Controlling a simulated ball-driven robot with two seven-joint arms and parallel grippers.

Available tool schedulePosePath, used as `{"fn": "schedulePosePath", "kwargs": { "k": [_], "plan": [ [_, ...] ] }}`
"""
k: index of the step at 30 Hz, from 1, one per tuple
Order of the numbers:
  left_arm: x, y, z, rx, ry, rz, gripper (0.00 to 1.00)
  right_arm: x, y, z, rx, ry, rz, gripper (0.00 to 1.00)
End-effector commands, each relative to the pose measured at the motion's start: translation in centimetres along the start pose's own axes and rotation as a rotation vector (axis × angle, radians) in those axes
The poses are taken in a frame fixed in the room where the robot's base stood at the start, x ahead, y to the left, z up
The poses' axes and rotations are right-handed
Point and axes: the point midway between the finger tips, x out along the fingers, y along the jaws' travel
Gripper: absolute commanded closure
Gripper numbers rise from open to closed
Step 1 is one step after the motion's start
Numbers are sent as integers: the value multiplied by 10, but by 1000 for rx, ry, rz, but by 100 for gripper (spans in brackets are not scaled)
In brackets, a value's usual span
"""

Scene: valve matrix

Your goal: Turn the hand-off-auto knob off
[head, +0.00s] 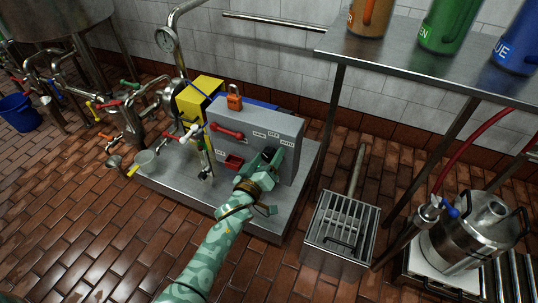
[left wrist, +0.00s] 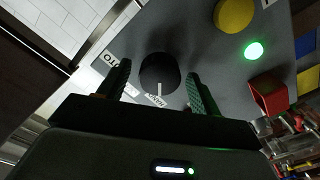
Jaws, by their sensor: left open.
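The round black knob (left wrist: 160,71) sits on the face of a grey control box (head: 286,124). Its white pointer mark points down in the left wrist view, toward a partly hidden label that seems to read HAND. An AUTO label (left wrist: 119,57) is partly seen left of the knob. My left gripper (head: 268,160) is open at the box's front. In the left wrist view its green fingers stand on either side of the knob, with gaps visible. The gripper hides the knob in the head view. My right gripper is not in view.
A yellow button (left wrist: 234,15) and lit green lamp (left wrist: 254,50) lie near the knob. A shelf (head: 430,65) and floor grate (head: 341,226) are to the right.

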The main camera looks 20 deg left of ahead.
Motion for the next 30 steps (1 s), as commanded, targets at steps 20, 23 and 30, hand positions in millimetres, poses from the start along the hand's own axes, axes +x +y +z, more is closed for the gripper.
{"fn": "schedulePosePath", "kwargs": {
  "k": [20, 23, 30],
  "plan": [
    [0, 0, 0, 17, 0, 0, 80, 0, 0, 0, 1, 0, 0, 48],
    [0, 0, -1, 47, 1, 0, 80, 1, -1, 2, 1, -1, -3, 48],
    [0, 1, -1, 194, 1, 0, 80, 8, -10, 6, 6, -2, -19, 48]
  ]
}}
